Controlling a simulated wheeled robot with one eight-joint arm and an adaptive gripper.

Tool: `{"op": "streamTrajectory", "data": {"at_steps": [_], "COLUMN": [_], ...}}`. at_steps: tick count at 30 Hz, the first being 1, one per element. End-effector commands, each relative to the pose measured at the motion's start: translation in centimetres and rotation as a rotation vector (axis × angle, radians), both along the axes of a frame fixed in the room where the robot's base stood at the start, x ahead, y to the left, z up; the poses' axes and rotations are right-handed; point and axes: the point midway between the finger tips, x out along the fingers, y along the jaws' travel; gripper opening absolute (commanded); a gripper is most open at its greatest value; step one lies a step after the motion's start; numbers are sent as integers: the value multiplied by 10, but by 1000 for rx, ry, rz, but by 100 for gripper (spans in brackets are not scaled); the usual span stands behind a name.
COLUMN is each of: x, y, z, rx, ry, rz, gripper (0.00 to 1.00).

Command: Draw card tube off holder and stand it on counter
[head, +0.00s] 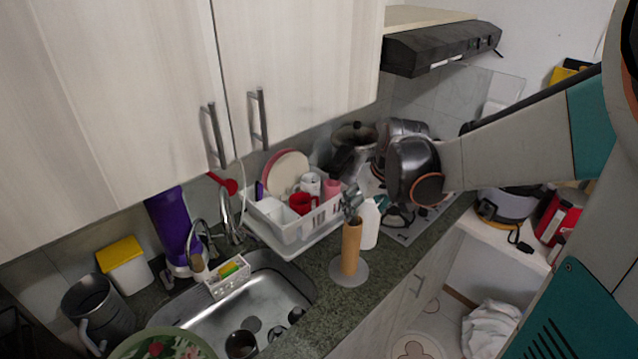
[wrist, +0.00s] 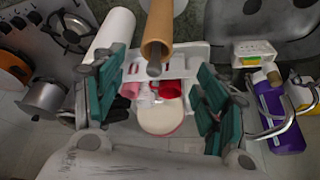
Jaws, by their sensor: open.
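The brown card tube (head: 351,247) stands upright on its holder, whose round grey base (head: 349,272) rests on the counter (head: 322,299) in front of the dish rack. In the wrist view the tube (wrist: 159,28) shows at the top centre, with the grey tip of the holder's post (wrist: 154,68) sticking out of its near end. My gripper (head: 352,200) is just above the tube's top in the head view. In the wrist view my gripper (wrist: 161,68) is open, its fingers wide apart to the left and right of the post tip. Nothing is held.
A white bottle (head: 370,224) stands close behind the tube to the right. The dish rack (head: 285,222) with cups and plates is behind, and the sink (head: 262,290) is to the left. Pots (head: 352,140) stand at the back. The counter's front edge is near the holder.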

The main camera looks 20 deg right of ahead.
Motion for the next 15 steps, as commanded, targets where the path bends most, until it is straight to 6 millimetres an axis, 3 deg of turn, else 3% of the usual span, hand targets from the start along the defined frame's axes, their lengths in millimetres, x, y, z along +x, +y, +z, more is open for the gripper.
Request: {"op": "streamTrajectory", "data": {"at_steps": [5,15], "x": [1,22], "y": [-6,-6], "z": [-7,-56], "rx": [-26,-23], "ry": [7,6], "rz": [20,19], "gripper": [66,66]}}
